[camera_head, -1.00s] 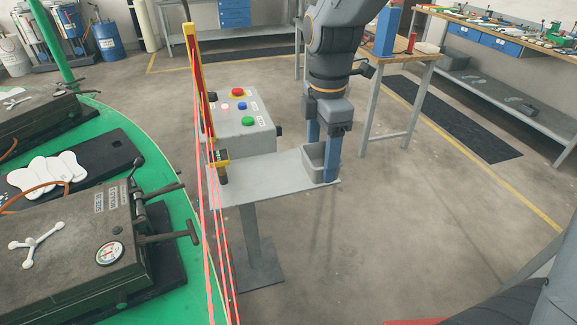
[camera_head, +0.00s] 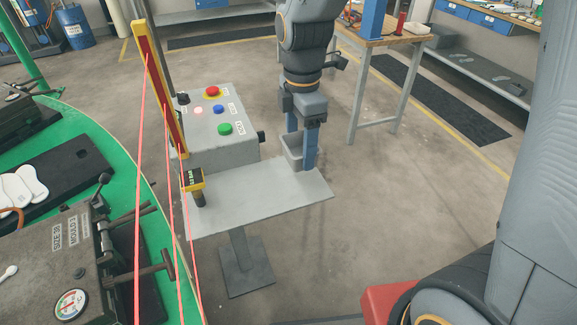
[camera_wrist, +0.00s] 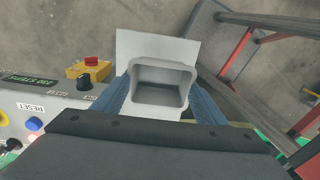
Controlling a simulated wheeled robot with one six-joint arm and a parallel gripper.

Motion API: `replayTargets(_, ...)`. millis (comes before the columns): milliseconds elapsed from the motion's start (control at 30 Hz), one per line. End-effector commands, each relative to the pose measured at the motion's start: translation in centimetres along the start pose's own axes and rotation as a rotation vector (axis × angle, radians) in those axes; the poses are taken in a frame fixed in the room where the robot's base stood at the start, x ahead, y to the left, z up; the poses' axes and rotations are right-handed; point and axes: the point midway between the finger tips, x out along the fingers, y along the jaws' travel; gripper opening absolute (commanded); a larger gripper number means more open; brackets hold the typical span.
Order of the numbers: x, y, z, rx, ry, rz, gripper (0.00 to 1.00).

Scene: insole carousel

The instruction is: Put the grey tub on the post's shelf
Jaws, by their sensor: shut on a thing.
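The grey tub (camera_head: 291,152) is an open, empty box held between the two blue fingers of my gripper (camera_head: 300,150). In the wrist view the tub (camera_wrist: 160,70) is upright, mouth toward the camera, with a finger on each side. The post's shelf (camera_head: 255,195) is a flat grey plate on a single leg. The tub is at its back edge toward the right; whether it touches the plate I cannot tell. The shelf (camera_wrist: 130,45) also shows beneath and beyond the tub in the wrist view.
A grey control box (camera_head: 215,130) with coloured buttons adjoins the shelf's back left. A yellow-and-black device (camera_head: 195,185) stands at its left end. A yellow post (camera_head: 160,85) with red beams separates the green carousel (camera_head: 118,180). The shelf's middle is bare.

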Motion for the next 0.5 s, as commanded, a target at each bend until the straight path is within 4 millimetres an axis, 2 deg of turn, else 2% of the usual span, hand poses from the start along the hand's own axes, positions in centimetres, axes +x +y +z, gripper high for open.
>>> replayTargets(100,1.7,-0.1,0.1,0.004,0.0,-0.002,0.44)
replayTargets(267,2.9,0.0,0.1,0.003,0.0,-0.001,0.44)
replayTargets(500,5.9,-0.1,0.0,0.001,0.0,-0.002,0.44)
